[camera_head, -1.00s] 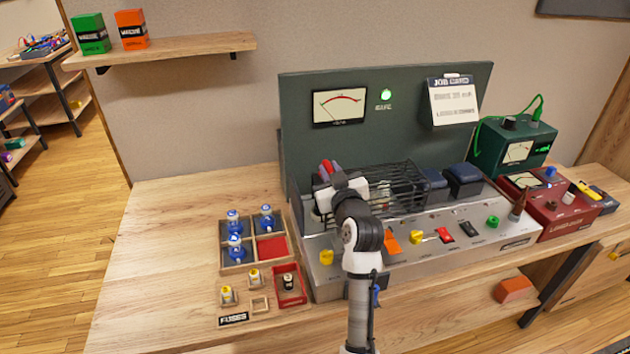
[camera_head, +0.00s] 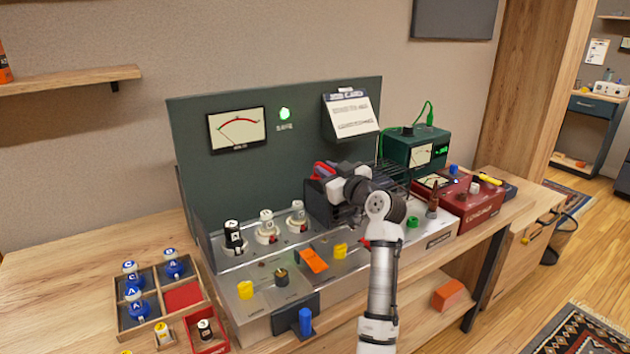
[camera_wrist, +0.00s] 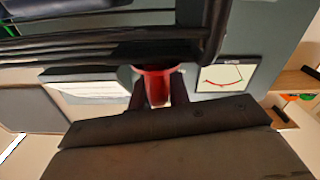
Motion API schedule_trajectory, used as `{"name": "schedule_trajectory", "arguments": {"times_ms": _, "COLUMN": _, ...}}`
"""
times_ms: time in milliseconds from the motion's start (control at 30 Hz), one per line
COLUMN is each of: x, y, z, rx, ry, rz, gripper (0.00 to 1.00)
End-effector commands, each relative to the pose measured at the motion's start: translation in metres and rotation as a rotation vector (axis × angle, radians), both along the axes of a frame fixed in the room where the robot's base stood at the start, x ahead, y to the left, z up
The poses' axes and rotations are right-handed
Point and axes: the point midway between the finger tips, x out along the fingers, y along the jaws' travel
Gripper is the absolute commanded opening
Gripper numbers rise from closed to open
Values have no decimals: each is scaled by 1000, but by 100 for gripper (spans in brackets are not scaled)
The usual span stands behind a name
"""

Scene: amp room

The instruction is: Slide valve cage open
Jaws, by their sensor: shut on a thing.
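The valve cage, a dark wire cage (camera_head: 392,172), stands at the right part of the amplifier's deck. Much of it is hidden behind my arm. Its dark bars (camera_wrist: 100,48) cross the top of the wrist view. My gripper (camera_head: 330,178) is shut on the cage's red handle (camera_wrist: 156,86), which shows between the two fingers in the wrist view.
The amplifier's front panel has a yellow knob (camera_head: 245,290), an orange switch (camera_head: 313,260) and a blue knob (camera_head: 305,320). A green meter box (camera_head: 400,150) and a red tester (camera_head: 462,205) stand at right.

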Motion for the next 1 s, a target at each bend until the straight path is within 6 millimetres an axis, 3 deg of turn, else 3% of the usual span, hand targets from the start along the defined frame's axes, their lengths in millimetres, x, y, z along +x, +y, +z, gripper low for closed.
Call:
{"name": "schedule_trajectory", "arguments": {"times_ms": 367, "x": 1, "y": -2, "z": 0, "rx": -3, "ry": 1, "rz": 2, "gripper": 0}}
{"name": "schedule_trajectory", "arguments": {"times_ms": 400, "x": 1, "y": -1, "z": 0, "rx": -3, "ry": 1, "rz": 2, "gripper": 20}}
{"name": "schedule_trajectory", "arguments": {"times_ms": 533, "x": 1, "y": -1, "z": 0, "rx": -3, "ry": 1, "rz": 1, "gripper": 38}}
{"name": "schedule_trajectory", "arguments": {"times_ms": 867, "x": -1, "y": -3, "z": -1, "rx": -1, "ry": 0, "rz": 0, "gripper": 38}}
{"name": "schedule_trajectory", "arguments": {"times_ms": 1000, "x": -14, "y": -13, "z": -2, "rx": 1, "ry": 0, "rz": -1, "gripper": 38}}
